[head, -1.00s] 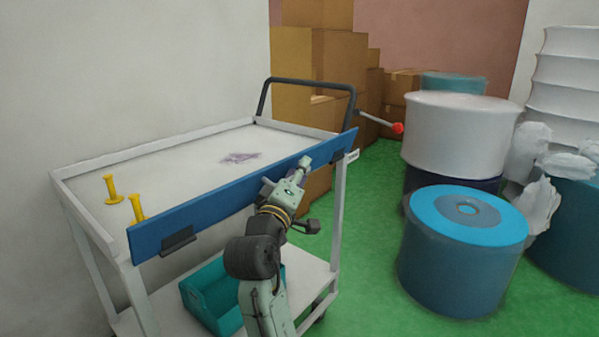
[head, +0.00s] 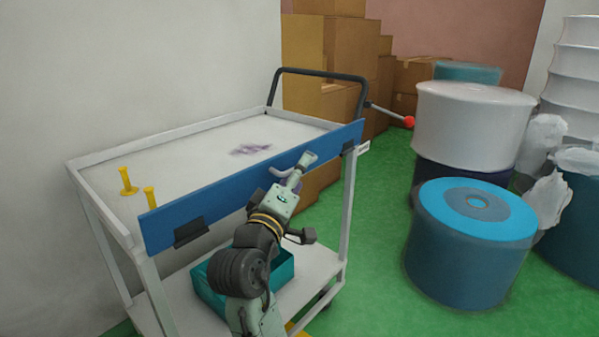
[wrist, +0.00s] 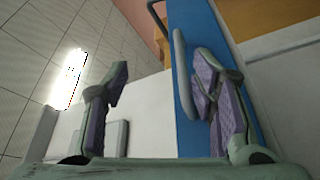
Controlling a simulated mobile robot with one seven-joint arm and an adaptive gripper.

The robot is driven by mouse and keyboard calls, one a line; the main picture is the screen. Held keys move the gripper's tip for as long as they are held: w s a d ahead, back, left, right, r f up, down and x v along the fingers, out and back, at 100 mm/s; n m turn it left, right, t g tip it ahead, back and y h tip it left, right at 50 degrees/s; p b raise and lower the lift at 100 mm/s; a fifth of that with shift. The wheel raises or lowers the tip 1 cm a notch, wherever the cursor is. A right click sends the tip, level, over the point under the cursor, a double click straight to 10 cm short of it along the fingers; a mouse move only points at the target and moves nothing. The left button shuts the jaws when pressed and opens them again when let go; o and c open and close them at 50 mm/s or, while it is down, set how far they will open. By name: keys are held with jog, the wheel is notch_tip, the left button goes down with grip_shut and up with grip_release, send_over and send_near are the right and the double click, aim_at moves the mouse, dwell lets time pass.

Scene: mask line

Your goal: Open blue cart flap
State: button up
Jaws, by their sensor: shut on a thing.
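The blue flap (head: 220,202) stands upright along the near long side of the white cart (head: 95,160). A pale grey handle (head: 279,172) sits on the flap's outer face; it also shows in the wrist view (wrist: 181,80), in front of the blue panel (wrist: 209,25).
Two yellow pegs (head: 128,182) stand at the cart's left end. A teal bin (head: 278,268) is on the lower shelf. Blue and white drums (head: 475,130) stand right of the cart, with cardboard boxes (head: 340,50) behind. Green floor lies between cart and drums.

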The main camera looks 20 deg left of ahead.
jog(key=shift+o, duration=0.6)
jog(key=shift+s+d+r, duration=0.25)
jog(key=shift+s+r, duration=0.7)
jog(key=shift+r, duration=0.15)
jog(key=shift+s+d+r+t+p, duration=0.1)
jog(key=shift+s+r+t+p, duration=0.2)
jog(key=shift+s, duration=0.2)
jog(key=c, duration=0.4)
jog(key=shift+p+v, duration=0.3)
jog(key=shift+v, duration=0.75)
jog(key=shift+r, duration=0.1)
jog(key=shift+c, duration=0.4)
